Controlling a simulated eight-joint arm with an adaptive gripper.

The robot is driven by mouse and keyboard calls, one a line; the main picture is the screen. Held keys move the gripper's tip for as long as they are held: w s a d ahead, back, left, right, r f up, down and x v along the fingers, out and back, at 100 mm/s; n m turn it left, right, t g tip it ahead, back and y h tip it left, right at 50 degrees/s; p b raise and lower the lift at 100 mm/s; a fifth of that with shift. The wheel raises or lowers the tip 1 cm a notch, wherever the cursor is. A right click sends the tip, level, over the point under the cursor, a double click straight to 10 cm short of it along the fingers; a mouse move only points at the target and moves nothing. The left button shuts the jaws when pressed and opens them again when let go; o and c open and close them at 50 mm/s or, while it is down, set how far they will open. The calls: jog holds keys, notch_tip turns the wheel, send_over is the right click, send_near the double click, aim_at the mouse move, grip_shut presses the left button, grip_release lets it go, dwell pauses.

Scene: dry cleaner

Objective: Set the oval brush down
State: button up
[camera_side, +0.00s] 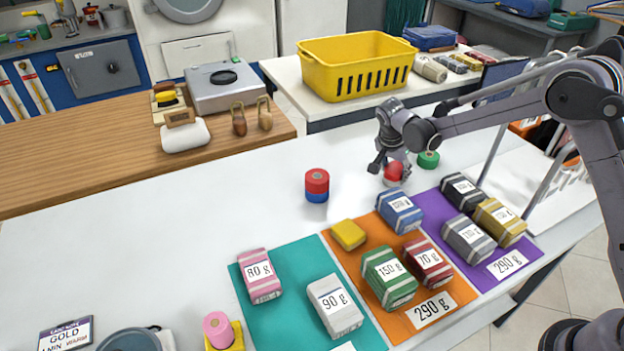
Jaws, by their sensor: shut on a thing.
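My gripper (391,166) is over the white table (200,240), behind the orange mat, shut on a small red rounded thing (394,173). The fingers partly cover it. I cannot tell whether it is the oval brush, or whether it touches the table. No other thing in view is clearly an oval brush.
A green spool (428,159) stands close right of my gripper. A red-and-blue spool stack (317,185) stands to the left. Striped weights, including a blue one (399,211), lie on the teal, orange (443,289) and purple mats in front. The table's left half is mostly clear.

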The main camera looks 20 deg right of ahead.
jog(key=shift+f, duration=0.1)
jog(key=o, duration=1.2)
jog(key=v, duration=1.2)
jog(key=s+r+n+t+y, duration=0.2)
jog(key=s+r+n, duration=0.5)
jog(key=s, duration=0.5)
jog(key=shift+s+f+n+t+y, duration=0.45)
jog(key=shift+s+n, duration=0.6)
jog(key=shift+s, duration=1.25)
jog(key=shift+s+f+n+t+y, duration=0.1)
jog(key=shift+s+n+t+y, duration=0.2)
jog(key=shift+s+n+t, duration=1.3)
jog(key=shift+s+f+n+g+y, duration=0.35)
jog(key=shift+s+n, duration=0.2)
jog(key=shift+s, duration=2.4)
